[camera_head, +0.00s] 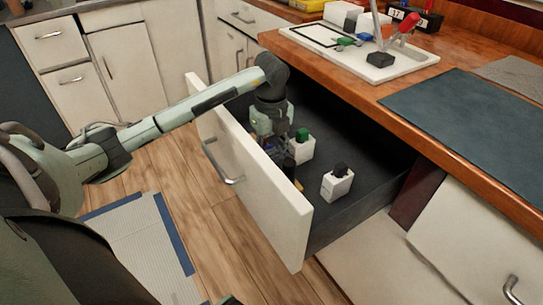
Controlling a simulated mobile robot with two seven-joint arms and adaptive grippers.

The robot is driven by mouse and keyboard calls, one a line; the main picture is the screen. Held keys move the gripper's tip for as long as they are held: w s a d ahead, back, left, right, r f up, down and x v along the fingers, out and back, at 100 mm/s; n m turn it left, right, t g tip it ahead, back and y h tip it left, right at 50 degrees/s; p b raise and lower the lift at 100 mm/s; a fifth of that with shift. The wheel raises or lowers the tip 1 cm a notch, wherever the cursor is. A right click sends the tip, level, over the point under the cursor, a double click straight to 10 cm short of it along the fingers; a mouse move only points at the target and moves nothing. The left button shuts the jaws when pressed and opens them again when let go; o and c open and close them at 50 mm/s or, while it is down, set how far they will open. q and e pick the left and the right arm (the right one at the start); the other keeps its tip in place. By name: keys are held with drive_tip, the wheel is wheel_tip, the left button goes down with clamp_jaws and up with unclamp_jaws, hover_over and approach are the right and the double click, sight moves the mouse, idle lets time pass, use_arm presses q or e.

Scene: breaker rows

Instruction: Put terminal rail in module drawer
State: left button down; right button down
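The module drawer (262,185) is pulled open below the wooden counter, with a dark inside. In it stand a white block with a green top (301,147) and a white block with a black top (337,183). My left gripper (287,163) points down into the drawer, just left of the green-topped block. Its fingertips are largely hidden by the drawer front, so I cannot tell whether they are open or shut. Small orange and blue bits show by the fingers, too small to identify. I cannot make out the terminal rail for sure. My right gripper is not in view.
On the counter (322,64), a white tray (405,70) carries a black piece, green and blue pieces and a red-handled tool. A dark mat (480,115) lies to the right. The drawer's right part has free floor.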

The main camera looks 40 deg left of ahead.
sight(272, 155)
use_arm(q)
drive_tip(key=c, duration=1.3)
unclamp_jaws()
drive_tip(key=shift+c, duration=0.2)
drive_tip(key=o, duration=0.4)
drive_tip(key=shift+o, duration=0.2)
drive_tip(key=shift+r, duration=0.4)
wheel_tip(272, 155, up, 3)
drive_tip(key=shift+w+r, duration=0.1)
wheel_tip(272, 155, up, 8)
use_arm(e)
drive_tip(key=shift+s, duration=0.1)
